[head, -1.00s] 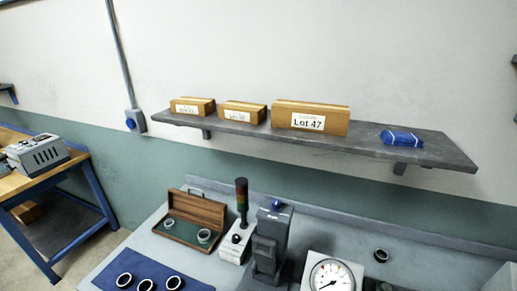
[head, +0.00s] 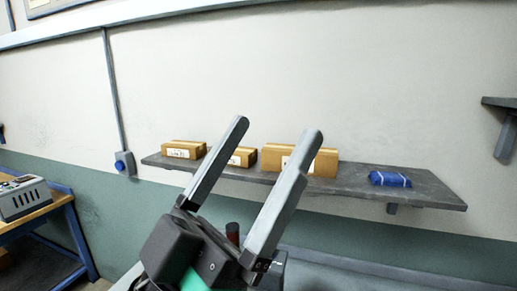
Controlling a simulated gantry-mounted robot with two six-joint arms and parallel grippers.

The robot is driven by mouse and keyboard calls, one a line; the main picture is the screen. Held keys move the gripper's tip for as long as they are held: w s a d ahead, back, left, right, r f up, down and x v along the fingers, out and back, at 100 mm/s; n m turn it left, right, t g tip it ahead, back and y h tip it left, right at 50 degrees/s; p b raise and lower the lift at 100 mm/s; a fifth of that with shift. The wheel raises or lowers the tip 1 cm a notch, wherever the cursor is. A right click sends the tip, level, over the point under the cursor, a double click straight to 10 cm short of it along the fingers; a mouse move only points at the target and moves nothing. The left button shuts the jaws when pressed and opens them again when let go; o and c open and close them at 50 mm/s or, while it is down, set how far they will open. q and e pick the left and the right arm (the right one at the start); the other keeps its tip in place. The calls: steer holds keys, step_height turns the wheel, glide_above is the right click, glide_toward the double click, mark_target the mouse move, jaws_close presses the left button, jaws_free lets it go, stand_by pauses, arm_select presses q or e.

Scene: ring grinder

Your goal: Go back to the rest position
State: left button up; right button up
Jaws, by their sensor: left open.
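My left gripper (head: 268,146) is raised in the middle of the head view, close to the camera. Its two long grey fingers point up and to the right and stand wide apart, with nothing between them. It covers part of the shelf's boxes and most of the workbench from view. My right gripper does not show. The rings, the open wooden case and the dial gauge are out of view or hidden.
A grey wall shelf (head: 425,190) holds cardboard boxes, including a large one (head: 325,163), and a blue package (head: 390,179). A strip of the bench's back edge (head: 400,270) shows below. At left, a grey device (head: 25,197) stands on a wooden table.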

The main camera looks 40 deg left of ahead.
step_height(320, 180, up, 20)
steer(key=p, duration=2)
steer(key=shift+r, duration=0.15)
